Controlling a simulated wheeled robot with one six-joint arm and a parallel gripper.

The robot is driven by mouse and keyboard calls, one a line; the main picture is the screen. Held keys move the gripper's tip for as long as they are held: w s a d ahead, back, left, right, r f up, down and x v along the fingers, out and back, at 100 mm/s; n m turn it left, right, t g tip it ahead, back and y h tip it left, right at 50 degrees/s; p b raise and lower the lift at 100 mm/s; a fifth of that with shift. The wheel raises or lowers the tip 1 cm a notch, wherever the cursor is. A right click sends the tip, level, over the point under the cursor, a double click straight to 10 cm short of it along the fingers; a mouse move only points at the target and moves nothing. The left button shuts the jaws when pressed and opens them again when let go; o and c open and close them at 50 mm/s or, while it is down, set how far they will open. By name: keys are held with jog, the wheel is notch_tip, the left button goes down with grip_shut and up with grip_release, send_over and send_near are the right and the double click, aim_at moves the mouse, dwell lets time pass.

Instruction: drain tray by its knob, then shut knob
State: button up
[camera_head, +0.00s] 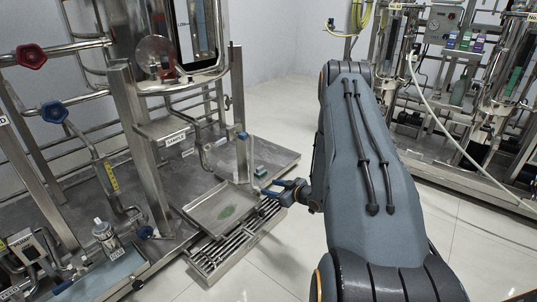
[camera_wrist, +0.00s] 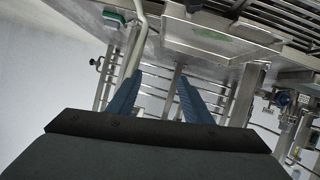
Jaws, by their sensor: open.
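A shallow steel tray (camera_head: 207,204) with a green patch on its floor sits on a slatted grate at the skid's edge. It also shows at the top of the wrist view (camera_wrist: 178,38). A blue knob (camera_head: 147,232) stands just left of the tray in the head view; a blue knob also shows at the right of the wrist view (camera_wrist: 283,98). I cannot tell whether it drains the tray. My gripper (camera_head: 266,190) is beside the tray's right side, with its blue fingers apart and nothing between them in the wrist view (camera_wrist: 159,78).
A red knob (camera_head: 31,56) and another blue knob (camera_head: 54,112) are on pipes at the left. A labelled bottle (camera_head: 107,240) stands at the lower left. A small green-topped block (camera_head: 261,171) lies behind the tray. Bare floor (camera_head: 290,245) lies right of the grate.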

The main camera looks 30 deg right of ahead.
jog(key=s+a+r+g+h+p, duration=0.1)
jog(key=r+p, duration=0.3)
jog(key=r, duration=0.4)
jog(key=a+r+m+g+h+p, duration=0.1)
jog(key=r+p, duration=0.3)
jog(key=r, duration=0.4)
jog(key=shift+s+a+r+g, duration=0.15)
jog(key=shift+s+a+g, duration=0.2)
jog(key=shift+a+g, duration=0.4)
